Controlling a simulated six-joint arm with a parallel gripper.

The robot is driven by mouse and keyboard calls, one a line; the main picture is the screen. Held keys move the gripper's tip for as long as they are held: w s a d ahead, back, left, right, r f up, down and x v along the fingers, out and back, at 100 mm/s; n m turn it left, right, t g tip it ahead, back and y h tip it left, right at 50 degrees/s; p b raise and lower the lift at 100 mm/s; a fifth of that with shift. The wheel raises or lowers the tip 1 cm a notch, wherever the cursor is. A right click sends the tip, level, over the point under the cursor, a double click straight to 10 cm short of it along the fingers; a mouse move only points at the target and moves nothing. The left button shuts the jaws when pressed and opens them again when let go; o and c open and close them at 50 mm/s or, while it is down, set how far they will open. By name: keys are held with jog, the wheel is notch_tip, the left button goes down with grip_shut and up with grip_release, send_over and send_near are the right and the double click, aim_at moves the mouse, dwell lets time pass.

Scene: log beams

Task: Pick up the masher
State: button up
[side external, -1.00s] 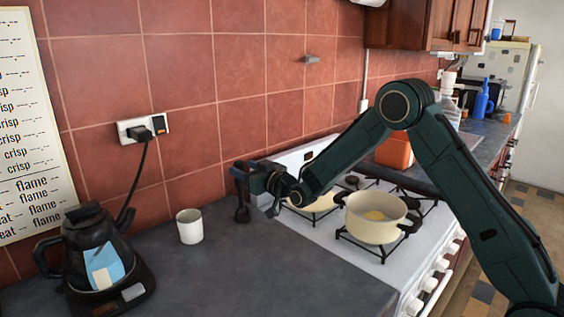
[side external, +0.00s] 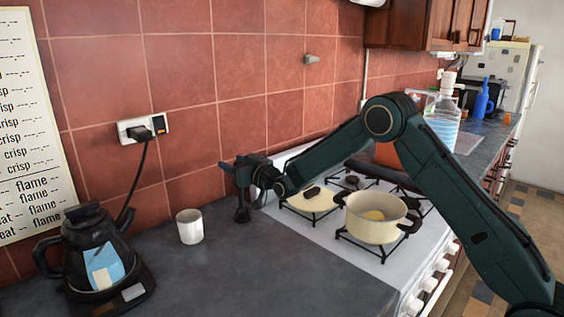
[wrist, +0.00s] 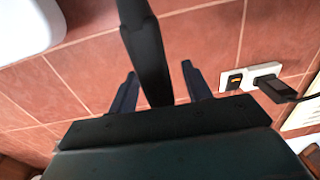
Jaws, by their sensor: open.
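A dark upright tool, which I take to be the masher (side external: 242,213), is at the back of the counter, left of the stove. Its lower end shows below my gripper (side external: 232,168) in the side view; my gripper hides its upper part. In the wrist view the masher (wrist: 148,50) is a dark bar running from the top edge down between the two fingers. My gripper (wrist: 160,90) is open, with a finger on each side of the bar and visible gaps to both.
A white mug (side external: 189,226) and a dark kettle (side external: 97,255) stand on the counter at left. A cream pot (side external: 375,222) sits on the white stove (side external: 305,228) at right. The tiled wall (side external: 235,60) is close behind my gripper. The front counter is clear.

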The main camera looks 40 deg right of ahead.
grip_shut()
dwell(0.3)
jog(key=shift+r, duration=0.15)
notch_tip(320, 180, up, 20)
dwell(0.7)
dwell(0.5)
